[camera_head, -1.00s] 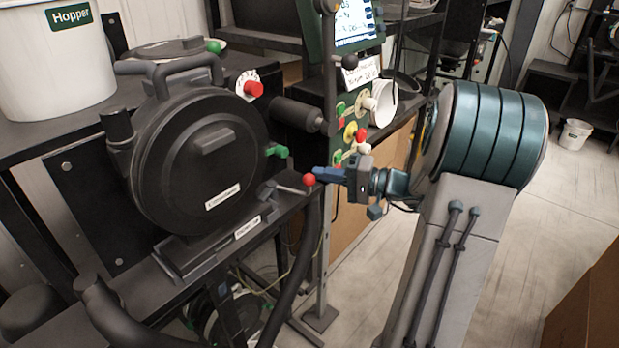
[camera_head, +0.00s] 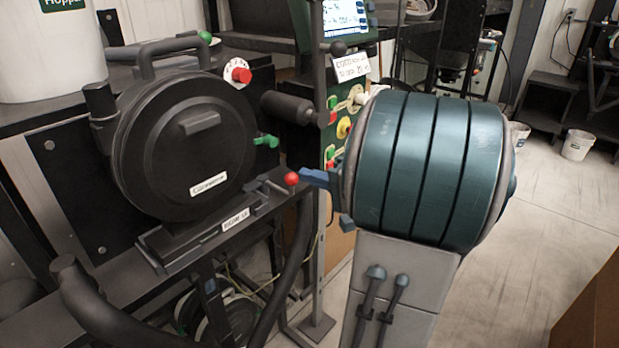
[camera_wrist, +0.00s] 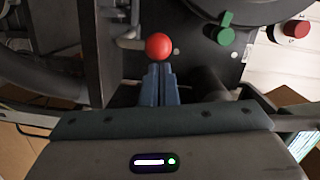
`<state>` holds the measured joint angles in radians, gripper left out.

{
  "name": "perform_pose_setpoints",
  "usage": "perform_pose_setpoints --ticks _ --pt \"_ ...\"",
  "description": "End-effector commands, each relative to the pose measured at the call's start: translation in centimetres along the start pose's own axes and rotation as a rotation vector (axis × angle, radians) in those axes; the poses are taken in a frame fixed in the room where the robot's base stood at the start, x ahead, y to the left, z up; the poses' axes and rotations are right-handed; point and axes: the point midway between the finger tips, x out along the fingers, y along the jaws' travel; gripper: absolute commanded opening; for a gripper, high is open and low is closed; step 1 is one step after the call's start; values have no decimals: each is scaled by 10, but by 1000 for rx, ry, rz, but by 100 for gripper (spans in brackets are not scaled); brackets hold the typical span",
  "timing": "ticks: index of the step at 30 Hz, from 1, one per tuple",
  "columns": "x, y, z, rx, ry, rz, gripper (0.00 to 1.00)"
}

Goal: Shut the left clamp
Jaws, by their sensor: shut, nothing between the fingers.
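A lever with a red ball knob (camera_head: 291,179) sticks out at the lower right of the black round drum housing (camera_head: 180,150). I cannot tell for sure whether this lever is the left clamp. My gripper (camera_head: 303,174) is shut and empty, its blue fingers pointing left at the red ball. In the wrist view, the fingertips (camera_wrist: 158,68) sit right at the red ball (camera_wrist: 158,46), touching or nearly so. My own arm hides the rest of the gripper in the head view.
A green lever (camera_head: 266,141) is on the drum's right side, above the red ball. A red knob on a white dial (camera_head: 238,72) sits higher. A black cylinder (camera_head: 292,107) juts out to the right. A panel with coloured knobs (camera_head: 345,127) stands behind my arm.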

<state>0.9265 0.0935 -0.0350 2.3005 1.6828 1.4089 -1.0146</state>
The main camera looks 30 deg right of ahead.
Motion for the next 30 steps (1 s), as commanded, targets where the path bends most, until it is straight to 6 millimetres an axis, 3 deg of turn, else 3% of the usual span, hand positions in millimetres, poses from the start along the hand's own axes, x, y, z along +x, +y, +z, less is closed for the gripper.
perform_pose_setpoints --ticks 6,12,21,30 --pt "0 0 -4 0 -7 -2 0" --pt "-10 2 -35 -2 -5 -1 0" --pt "-78 -2 -31 0 -6 -2 0" --pt "-109 -2 -28 0 -8 -2 0"
